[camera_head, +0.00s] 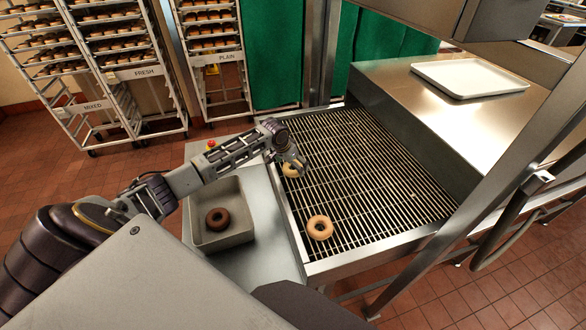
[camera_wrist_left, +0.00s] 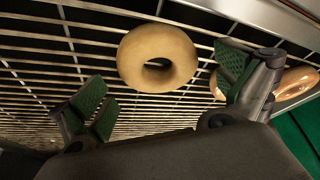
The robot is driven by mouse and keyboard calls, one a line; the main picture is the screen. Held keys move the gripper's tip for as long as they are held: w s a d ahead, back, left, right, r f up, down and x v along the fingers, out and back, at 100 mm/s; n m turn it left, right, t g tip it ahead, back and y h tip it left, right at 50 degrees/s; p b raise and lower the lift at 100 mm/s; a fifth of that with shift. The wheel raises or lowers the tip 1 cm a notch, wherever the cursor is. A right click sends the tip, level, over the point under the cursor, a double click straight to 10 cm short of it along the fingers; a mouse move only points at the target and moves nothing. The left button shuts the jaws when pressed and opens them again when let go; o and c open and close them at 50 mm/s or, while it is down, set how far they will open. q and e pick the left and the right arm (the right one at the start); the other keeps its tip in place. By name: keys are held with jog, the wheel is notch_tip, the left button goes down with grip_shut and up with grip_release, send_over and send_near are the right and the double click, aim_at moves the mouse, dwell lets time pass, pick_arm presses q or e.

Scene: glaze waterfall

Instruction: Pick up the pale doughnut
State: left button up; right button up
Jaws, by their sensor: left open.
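The pale doughnut (camera_wrist_left: 157,57) lies flat on the wire grate in the left wrist view, between and beyond my spread fingers. In the head view a pale doughnut (camera_head: 290,171) shows on the grate, partly hidden by my left gripper (camera_head: 297,162). In the left wrist view my left gripper (camera_wrist_left: 165,85) is open with nothing held, and the doughnut appears apart from both fingers. A glossy doughnut (camera_wrist_left: 297,83) sits behind the right-hand finger, partly hidden. My right gripper is not in view.
A tan doughnut (camera_head: 320,228) lies nearer on the grate (camera_head: 380,180). A dark doughnut (camera_head: 218,219) lies in a grey tray (camera_head: 242,235) to the left. A white tray (camera_head: 470,78) rests on the steel top at right. Racks (camera_head: 120,70) stand behind.

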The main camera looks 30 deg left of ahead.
pick_arm(q)
jog(key=shift+x, duration=0.8)
jog(key=shift+c, duration=0.3)
jog(key=c, duration=0.9)
